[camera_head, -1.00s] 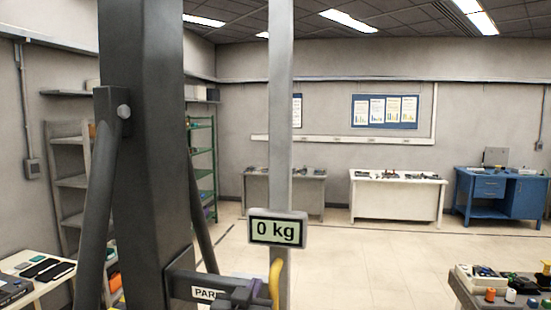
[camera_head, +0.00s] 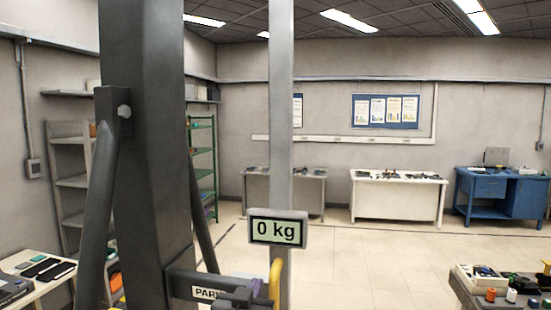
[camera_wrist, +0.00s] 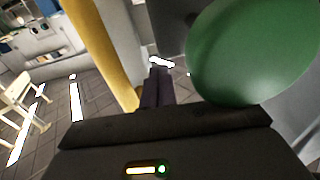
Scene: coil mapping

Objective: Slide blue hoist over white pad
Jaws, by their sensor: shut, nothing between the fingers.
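My gripper (camera_head: 258,296) shows at the bottom of the head view, partly cut off, beside a yellow curved bar (camera_head: 275,281). In the wrist view my gripper's dark purple fingers (camera_wrist: 157,88) are together and hold nothing. The yellow bar (camera_wrist: 103,52) runs just left of them there; I cannot tell whether they touch. A large green rounded thing (camera_wrist: 250,50) is close on the right. A dark grey mast (camera_head: 143,150) stands close in front, with a partly hidden label (camera_head: 204,293) starting "PAR". I cannot make out a blue hoist or a white pad.
A display (camera_head: 277,229) reading "0 kg" is on a pale upright post (camera_head: 280,120). A table with spools (camera_head: 464,294) is at lower right, a table with dark pads (camera_head: 62,287) at lower left. Benches line the back wall; open floor (camera_head: 370,255) lies between.

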